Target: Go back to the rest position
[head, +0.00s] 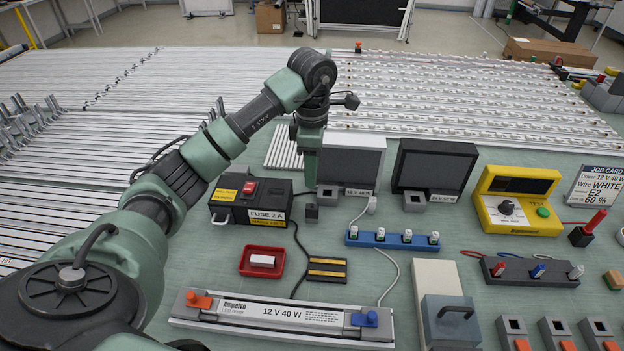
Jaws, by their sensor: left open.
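My left arm reaches in from the left over the bench (215,270), and its elbow and forearm hide part of the bench behind them. My left gripper (310,172) points down near the middle of the bench. My right gripper is out of view.
An LED driver (280,315) lies in front. A yellow tester (517,203) stands right. Rows of light strips (450,95) fill the back.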

